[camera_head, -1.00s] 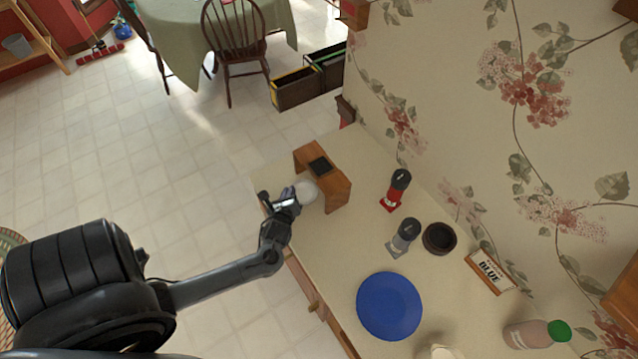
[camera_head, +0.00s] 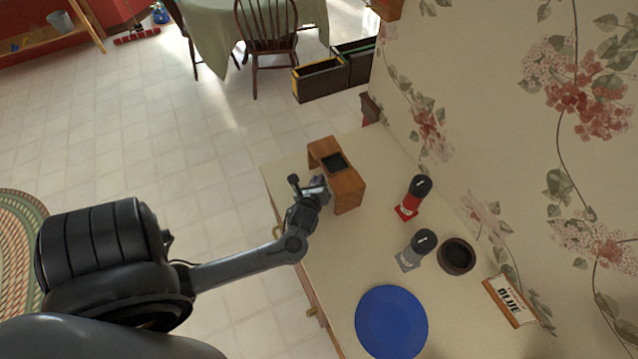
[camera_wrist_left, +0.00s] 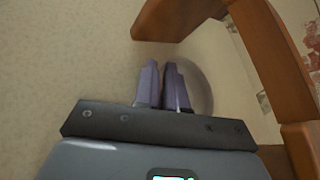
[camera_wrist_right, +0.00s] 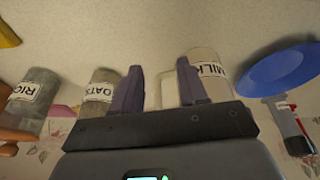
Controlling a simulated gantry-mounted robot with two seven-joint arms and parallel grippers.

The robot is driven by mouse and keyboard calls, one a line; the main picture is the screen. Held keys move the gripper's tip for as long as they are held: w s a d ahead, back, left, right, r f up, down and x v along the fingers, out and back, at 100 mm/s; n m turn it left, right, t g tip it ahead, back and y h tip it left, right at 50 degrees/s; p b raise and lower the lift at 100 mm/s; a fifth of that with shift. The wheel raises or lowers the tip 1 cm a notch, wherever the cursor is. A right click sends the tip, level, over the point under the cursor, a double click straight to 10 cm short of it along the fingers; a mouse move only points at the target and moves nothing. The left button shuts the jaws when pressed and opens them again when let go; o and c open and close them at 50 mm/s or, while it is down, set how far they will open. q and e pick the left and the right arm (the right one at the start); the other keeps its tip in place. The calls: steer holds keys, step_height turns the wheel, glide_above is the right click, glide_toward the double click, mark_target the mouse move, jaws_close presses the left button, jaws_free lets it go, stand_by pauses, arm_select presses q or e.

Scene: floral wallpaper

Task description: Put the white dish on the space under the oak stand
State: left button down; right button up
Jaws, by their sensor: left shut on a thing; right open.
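The oak stand (camera_head: 348,190) is a brown bridge shape with a dark square on top, near the counter's left end. My left gripper (camera_head: 324,184) is at its open near side. The left wrist view shows the left fingers (camera_wrist_left: 162,64) shut on the white dish (camera_wrist_left: 200,85), a pale round thing that the fingers partly cover. The stand's legs and top (camera_wrist_left: 268,55) lie close around the dish there. In the head view the dish is hidden by the gripper and stand. My right gripper (camera_wrist_right: 158,65) is open and shows only in its own wrist view.
On the counter stand a red-based grinder (camera_head: 412,198), a grey grinder (camera_head: 414,250), a dark round bowl (camera_head: 456,257), a blue plate (camera_head: 391,322) and a BLUE sign (camera_head: 510,300). Jars labelled OATS (camera_wrist_right: 100,92) and MILK (camera_wrist_right: 206,68) are near my right gripper.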

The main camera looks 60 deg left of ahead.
arm_select(q)
steer(key=shift+w, duration=0.2)
steer(key=c, duration=1.5)
jaws_free()
steer(key=shift+s, duration=0.1)
steer(key=shift+c, duration=0.2)
steer(key=o, duration=0.3)
steer(key=shift+o, duration=0.2)
